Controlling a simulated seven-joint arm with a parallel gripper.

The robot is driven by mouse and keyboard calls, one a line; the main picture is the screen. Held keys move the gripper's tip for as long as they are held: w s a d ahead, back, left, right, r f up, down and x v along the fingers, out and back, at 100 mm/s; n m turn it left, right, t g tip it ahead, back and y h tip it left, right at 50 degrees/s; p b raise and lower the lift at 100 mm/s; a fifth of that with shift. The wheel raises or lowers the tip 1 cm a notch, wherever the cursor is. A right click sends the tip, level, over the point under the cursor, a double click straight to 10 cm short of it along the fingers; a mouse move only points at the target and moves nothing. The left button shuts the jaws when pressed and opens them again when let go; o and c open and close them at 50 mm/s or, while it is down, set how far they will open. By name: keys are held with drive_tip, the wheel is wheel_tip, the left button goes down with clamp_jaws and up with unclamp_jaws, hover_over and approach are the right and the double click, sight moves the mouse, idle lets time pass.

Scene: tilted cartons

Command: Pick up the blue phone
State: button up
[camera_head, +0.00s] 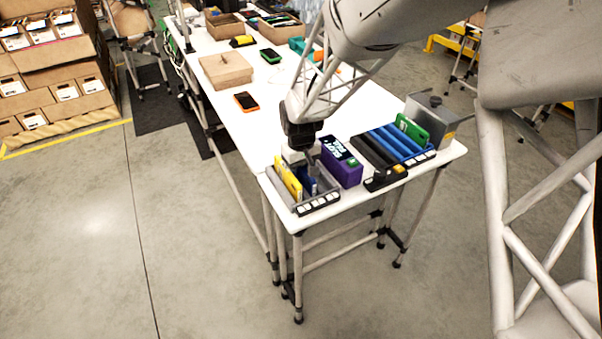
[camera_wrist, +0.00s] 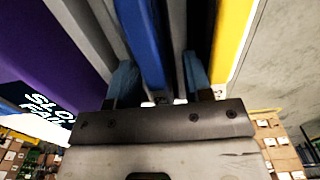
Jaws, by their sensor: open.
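The blue phone (camera_wrist: 147,40) stands on edge in a grey slotted holder (camera_head: 318,203) at the near left corner of the white table. In the wrist view it lies between the two fingers of my gripper (camera_wrist: 160,78), closer to the left finger. My gripper is open around it, and I cannot tell whether a finger touches it. In the head view my gripper (camera_head: 304,152) is low over the holder and hides much of what is in it.
A yellow item (camera_head: 291,179) stands in the same holder, right of the fingers in the wrist view. A purple box (camera_head: 342,170) is beside the holder. Blue and black slotted racks (camera_head: 396,147) and a grey bin (camera_head: 441,121) stand farther right. The table's near edge is close.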

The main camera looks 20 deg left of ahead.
idle(0.5)
clamp_jaws()
drive_tip(key=shift+r, duration=0.1)
drive_tip(key=shift+r, duration=4.95)
drive_tip(key=shift+w, duration=0.15)
